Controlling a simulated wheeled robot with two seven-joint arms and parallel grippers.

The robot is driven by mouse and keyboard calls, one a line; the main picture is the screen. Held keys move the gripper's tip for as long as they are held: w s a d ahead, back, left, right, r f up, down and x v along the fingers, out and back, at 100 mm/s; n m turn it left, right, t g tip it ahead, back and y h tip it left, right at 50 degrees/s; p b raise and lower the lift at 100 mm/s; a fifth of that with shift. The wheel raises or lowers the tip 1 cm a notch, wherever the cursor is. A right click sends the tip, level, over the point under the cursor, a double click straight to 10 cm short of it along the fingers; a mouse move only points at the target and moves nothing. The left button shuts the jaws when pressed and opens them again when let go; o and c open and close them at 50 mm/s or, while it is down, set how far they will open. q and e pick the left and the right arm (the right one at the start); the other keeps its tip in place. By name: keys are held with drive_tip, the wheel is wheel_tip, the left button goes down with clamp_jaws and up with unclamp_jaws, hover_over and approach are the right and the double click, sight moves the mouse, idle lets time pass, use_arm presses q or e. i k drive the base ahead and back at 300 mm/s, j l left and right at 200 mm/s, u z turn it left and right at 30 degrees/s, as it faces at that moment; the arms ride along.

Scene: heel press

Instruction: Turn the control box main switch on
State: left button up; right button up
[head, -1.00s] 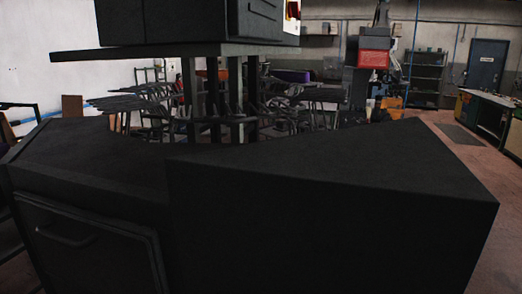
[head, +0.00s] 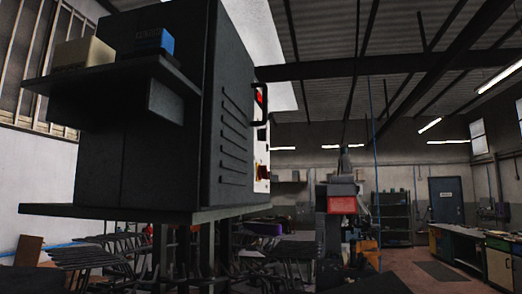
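The control box (head: 225,110) is a large dark cabinet standing on a dark platform, left of centre in the head view. I see its vented side, with a black handle (head: 265,105) near the front edge. Its pale front panel (head: 261,145) faces right and shows only as a thin, steeply angled strip. On that strip is a red and yellow part (head: 264,172), which looks like the main switch; its position cannot be read. A red spot (head: 258,96) shows higher up, partly behind the handle. Neither of my grippers is in view.
A dark shelf (head: 105,72) juts from the box and carries a beige block (head: 84,53) and a blue block (head: 153,41). The platform edge (head: 100,212) sticks out below. A dark surface (head: 365,285) lies at the bottom. Floor (head: 405,262) shows further right, before benches (head: 485,250).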

sight(263, 171)
drive_tip(key=l, duration=0.75)
drive_tip(key=k+l, duration=0.1)
drive_tip(key=l, duration=0.7)
drive_tip(key=l+u, duration=0.1)
drive_tip(key=l, duration=0.65)
drive_tip(key=i+l, duration=0.15)
drive_tip(key=l, duration=0.2)
drive_tip(key=i+l, duration=0.15)
drive_tip(key=l, duration=0.25)
drive_tip(key=i+l, duration=0.15)
drive_tip(key=l, duration=0.2)
drive_tip(key=i+l, duration=0.2)
drive_tip(key=l, duration=0.2)
drive_tip(key=i+l, duration=0.15)
drive_tip(key=l, duration=0.2)
